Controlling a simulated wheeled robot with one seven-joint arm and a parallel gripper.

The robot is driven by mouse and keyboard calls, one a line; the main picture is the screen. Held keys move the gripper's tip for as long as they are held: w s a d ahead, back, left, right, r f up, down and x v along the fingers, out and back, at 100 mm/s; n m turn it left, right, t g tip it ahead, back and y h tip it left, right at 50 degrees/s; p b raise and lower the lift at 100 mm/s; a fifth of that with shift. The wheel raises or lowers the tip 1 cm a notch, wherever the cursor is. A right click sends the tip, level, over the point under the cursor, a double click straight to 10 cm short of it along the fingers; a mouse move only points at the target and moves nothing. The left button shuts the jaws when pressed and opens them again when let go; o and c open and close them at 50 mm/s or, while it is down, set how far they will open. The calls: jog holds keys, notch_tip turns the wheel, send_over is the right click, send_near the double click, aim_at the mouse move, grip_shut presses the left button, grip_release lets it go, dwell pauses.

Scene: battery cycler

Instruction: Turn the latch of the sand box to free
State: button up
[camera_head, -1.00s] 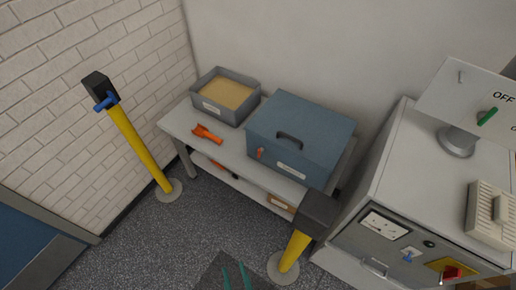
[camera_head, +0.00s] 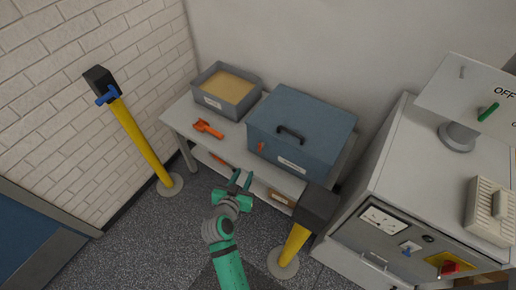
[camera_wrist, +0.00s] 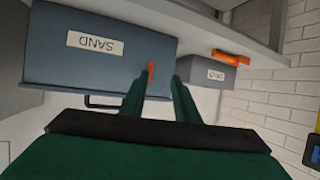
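The sand box (camera_head: 318,128) is a blue-grey lidded box with a black handle on top, standing on the bench. In the wrist view the sand box (camera_wrist: 95,65) appears upside down with its white SAND label. Its small orange latch (camera_head: 261,147) is on the front face, left of the label, and looks roughly upright. The latch also shows in the wrist view (camera_wrist: 151,72), just beyond the gap between the fingertips. My gripper (camera_head: 241,180) is open and empty, in front of the bench and apart from the latch.
An open grey tray of sand (camera_head: 237,109) and an orange scoop (camera_head: 208,128) sit on the bench (camera_head: 180,118) at left. Yellow posts stand at left (camera_head: 140,145) and at front right (camera_head: 293,247). A grey cabinet (camera_head: 385,205) with switches is at right.

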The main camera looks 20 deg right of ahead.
aim_at(261, 146)
jog(key=w+d+f+m+h, duration=0.1)
jog(key=w+d, duration=0.8)
jog(key=w, duration=0.1)
jog(key=shift+w+d+m+g, duration=0.2)
jog(key=shift+w+m+g, duration=0.1)
jog(key=shift+w+g, duration=0.1)
jog(key=shift+f, duration=0.1)
grip_shut()
